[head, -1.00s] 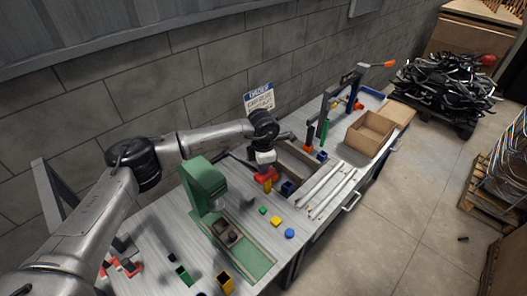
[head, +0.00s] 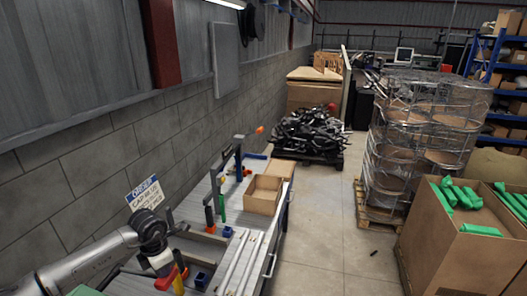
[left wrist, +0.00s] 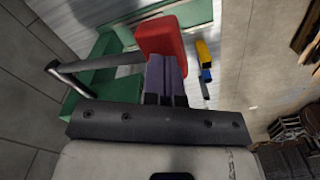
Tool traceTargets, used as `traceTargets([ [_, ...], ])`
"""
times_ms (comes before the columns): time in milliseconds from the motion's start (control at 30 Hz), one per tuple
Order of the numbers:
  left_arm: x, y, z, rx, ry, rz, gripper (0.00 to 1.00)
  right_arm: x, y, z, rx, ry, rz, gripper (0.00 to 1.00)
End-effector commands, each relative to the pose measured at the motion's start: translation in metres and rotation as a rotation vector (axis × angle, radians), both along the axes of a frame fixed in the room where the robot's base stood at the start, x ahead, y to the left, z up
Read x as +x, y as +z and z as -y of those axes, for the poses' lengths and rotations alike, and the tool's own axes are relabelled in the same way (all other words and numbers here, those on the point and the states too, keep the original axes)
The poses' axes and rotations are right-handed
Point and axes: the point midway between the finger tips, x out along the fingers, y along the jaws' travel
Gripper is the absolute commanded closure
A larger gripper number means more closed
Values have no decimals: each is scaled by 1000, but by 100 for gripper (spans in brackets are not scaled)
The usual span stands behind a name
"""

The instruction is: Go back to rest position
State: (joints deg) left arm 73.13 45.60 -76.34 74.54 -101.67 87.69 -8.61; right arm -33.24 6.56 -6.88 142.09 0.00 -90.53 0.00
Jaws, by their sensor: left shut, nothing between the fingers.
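My left arm comes in from the lower left of the head view, and my left gripper (head: 172,278) is over the workbench near its lower edge. In the left wrist view, its purple fingers (left wrist: 165,80) are together in the middle and hold nothing. A red piece (left wrist: 163,37) shows just beyond the fingertips. I cannot tell whether it touches them. My right gripper is not in view.
The bench (head: 190,208) runs along the block wall, with an open cardboard box (head: 263,196), upright clamps and light rails (head: 237,262). A black cable heap (head: 310,134), wrapped pallet (head: 415,135) and carton of green parts (head: 460,250) stand around clear floor (head: 325,230).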

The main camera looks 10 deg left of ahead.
Motion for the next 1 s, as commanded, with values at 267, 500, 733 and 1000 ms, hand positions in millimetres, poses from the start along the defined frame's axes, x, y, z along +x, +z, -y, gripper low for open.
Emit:
traceTargets([
  [267, 37, 7, 24, -152, 28, 231, 100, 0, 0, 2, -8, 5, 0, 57],
  [500, 81, 47, 80, -523, 100, 551, 100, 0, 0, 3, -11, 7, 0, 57],
  [733, 100, 146, 141, -1038, 247, 866, 100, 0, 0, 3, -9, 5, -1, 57],
  [1000, 77, 307, 159, -1717, 585, 1131, 100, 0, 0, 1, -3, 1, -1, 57],
])
